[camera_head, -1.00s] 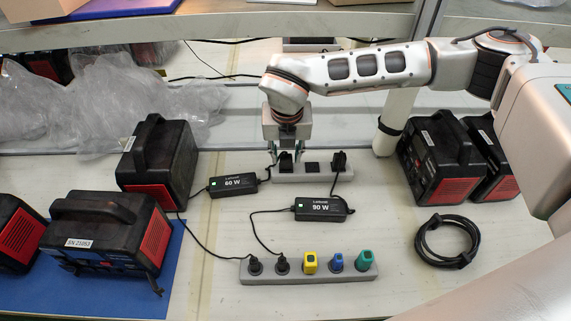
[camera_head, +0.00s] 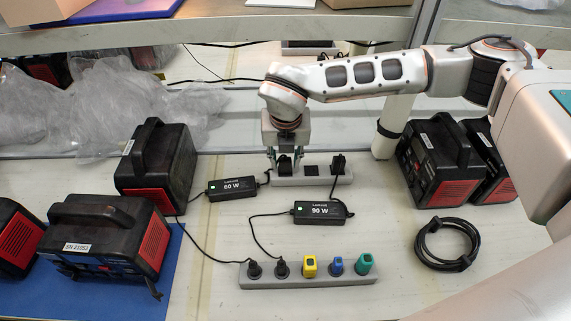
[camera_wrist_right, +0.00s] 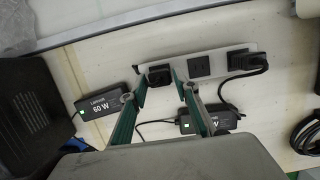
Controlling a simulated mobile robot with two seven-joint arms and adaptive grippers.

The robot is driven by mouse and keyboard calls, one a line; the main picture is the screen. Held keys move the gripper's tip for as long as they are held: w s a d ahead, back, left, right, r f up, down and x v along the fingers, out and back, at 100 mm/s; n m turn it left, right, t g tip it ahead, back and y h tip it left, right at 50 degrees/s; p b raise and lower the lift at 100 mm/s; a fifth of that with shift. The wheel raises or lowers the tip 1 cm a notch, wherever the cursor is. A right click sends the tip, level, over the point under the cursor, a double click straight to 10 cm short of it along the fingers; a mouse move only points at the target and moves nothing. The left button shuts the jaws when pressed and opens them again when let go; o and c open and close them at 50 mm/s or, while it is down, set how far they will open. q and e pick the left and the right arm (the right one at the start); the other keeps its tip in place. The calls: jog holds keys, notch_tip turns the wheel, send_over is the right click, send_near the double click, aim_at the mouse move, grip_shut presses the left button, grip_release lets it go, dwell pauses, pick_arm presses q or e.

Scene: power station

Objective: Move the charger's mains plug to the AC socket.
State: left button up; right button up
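The grey rear socket strip (camera_head: 318,181) holds a black plug at each end, with an empty middle socket (camera_head: 311,170) between them. The left plug (camera_wrist_right: 160,77) is on the cable of the 60 W charger (camera_head: 232,188). The right plug (camera_head: 338,163) is on the cable of the 90 W charger (camera_head: 320,210). Both chargers show a green light. My right gripper (camera_head: 285,160) points down over the left plug; in the right wrist view its fingers (camera_wrist_right: 160,85) stand either side of it, seemingly open with a slight gap. Contact is not clear. My left gripper is out of view.
A front grey strip (camera_head: 310,279) holds black, yellow, blue and green plugs. Black-and-red power units stand left (camera_head: 157,165) and right (camera_head: 438,160), one on a blue mat (camera_head: 60,298). A coiled black cable (camera_head: 447,243) lies right. Plastic wrap (camera_head: 90,105) lies back left.

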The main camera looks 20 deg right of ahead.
grip_shut()
jog(key=shift+r, duration=0.25)
dwell(0.4)
jog(key=shift+w+p+v, duration=0.2)
jog(key=shift+p+v, duration=0.45)
jog(key=shift+v, duration=0.25)
jog(key=shift+w+p+v, duration=0.2)
jog(key=shift+p+v, duration=0.45)
jog(key=shift+v, duration=0.3)
jog(key=shift+d+r, duration=0.1)
jog(key=shift+d, duration=0.05)
